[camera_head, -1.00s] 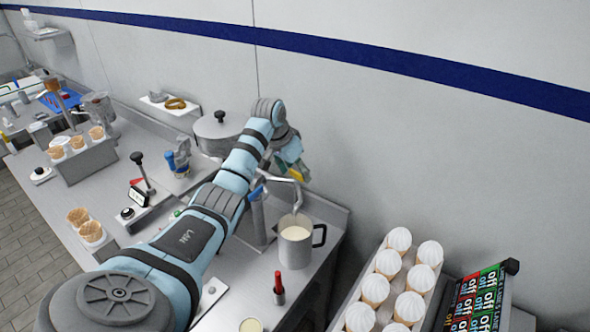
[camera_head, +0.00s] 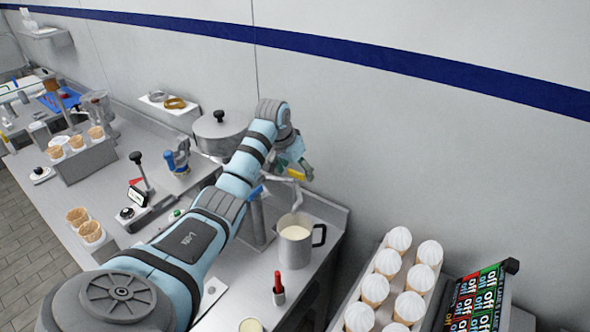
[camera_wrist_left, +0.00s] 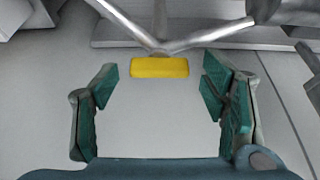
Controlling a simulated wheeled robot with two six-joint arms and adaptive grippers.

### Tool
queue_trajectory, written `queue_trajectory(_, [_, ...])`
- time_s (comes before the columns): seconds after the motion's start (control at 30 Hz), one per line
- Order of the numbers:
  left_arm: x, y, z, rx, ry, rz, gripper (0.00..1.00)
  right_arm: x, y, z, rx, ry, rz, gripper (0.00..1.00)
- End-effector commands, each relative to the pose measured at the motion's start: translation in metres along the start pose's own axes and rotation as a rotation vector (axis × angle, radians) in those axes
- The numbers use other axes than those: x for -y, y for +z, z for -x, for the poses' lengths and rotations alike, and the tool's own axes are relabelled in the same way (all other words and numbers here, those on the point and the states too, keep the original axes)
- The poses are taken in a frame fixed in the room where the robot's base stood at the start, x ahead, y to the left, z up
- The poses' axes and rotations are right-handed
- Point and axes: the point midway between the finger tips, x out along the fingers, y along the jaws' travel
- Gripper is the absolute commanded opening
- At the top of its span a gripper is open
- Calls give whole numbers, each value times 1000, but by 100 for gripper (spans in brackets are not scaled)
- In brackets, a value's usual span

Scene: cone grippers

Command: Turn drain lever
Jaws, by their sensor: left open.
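A yellow-ended lever (camera_wrist_left: 160,67) lies ahead of my left gripper in the left wrist view. Its yellow end sits between and just beyond the fingertips, apart from both. My left gripper (camera_wrist_left: 160,88) is open and empty, with one teal finger on each side. In the head view the yellow end (camera_head: 296,174) shows small beside my left gripper (camera_head: 301,168), by the back wall; the fingers are partly hidden there. Bent metal tubes meet behind the lever end in the wrist view. My right gripper is not in view.
A metal pitcher (camera_head: 295,243) of pale liquid stands below the gripper. A blue handle (camera_head: 254,192) is beside my forearm. A lidded pot (camera_head: 217,130) is behind the arm. A red-topped item (camera_head: 278,284) and several filled cones (camera_head: 390,265) are nearer.

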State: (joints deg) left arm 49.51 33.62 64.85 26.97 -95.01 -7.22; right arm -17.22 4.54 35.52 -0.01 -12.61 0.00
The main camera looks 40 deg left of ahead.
Motion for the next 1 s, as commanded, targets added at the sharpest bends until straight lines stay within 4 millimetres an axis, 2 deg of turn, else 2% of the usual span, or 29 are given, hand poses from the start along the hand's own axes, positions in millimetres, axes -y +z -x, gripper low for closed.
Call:
queue_trajectory(0.17, [1, -1, 6, -2, -1, 0, 67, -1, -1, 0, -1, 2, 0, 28])
queue_trajectory(0.4, [1, -1, 55, -3, -1, -2, 67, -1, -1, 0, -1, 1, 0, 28])
queue_trajectory(0.53, [1, 0, 72, -1, 0, 0, 67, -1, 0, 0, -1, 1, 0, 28])
queue_trajectory(1.0, [1, 0, 75, 0, 0, 0, 67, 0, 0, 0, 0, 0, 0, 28])
